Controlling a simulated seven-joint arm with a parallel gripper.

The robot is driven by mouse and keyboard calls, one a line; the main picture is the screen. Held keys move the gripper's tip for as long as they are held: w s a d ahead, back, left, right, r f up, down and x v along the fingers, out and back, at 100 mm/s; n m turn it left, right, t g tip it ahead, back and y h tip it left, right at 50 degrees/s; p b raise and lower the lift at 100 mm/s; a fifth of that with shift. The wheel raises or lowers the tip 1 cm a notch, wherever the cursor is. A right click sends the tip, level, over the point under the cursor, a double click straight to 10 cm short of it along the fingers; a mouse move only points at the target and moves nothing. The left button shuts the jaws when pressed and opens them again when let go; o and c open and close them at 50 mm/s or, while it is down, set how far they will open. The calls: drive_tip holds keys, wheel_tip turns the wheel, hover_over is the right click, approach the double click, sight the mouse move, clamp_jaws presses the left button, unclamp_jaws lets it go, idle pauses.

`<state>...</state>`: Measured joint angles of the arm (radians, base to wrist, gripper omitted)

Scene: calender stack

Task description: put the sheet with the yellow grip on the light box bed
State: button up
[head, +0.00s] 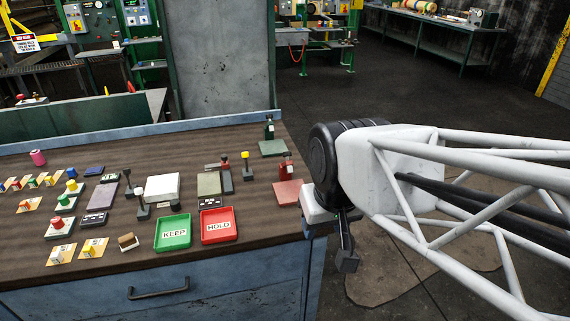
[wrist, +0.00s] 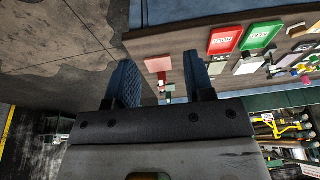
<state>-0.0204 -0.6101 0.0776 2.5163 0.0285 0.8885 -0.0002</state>
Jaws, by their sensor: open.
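White sheets with coloured grips lie at the left of the table in the head view. The one with the yellow grip (head: 72,187) is at the back of that row, behind a green-gripped sheet (head: 63,205) and a red-gripped sheet (head: 58,226). A pale, flat-topped box (head: 162,187), seemingly the light box bed, stands mid-table with nothing visible on it. My gripper (head: 347,260) hangs beyond the table's right edge, far from the sheets. In the wrist view its two blue fingers (wrist: 160,82) are apart with nothing held between them.
A green KEEP tray (head: 173,245) and red HOLD tray (head: 219,239) lie at the front. A grey-green bed (head: 208,183), a yellow-topped post (head: 246,171) and bottle-like items on green (head: 272,148) and red (head: 288,193) bases stand rightward. Tan cards with small blocks (head: 93,248) lie front left.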

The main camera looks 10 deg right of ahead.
drive_tip(key=shift+s+d+h, duration=0.3)
drive_tip(key=shift+s+d, duration=0.4)
drive_tip(key=shift+s, duration=0.3)
drive_tip(key=shift+o, duration=0.3)
drive_tip(key=shift+w, duration=0.1)
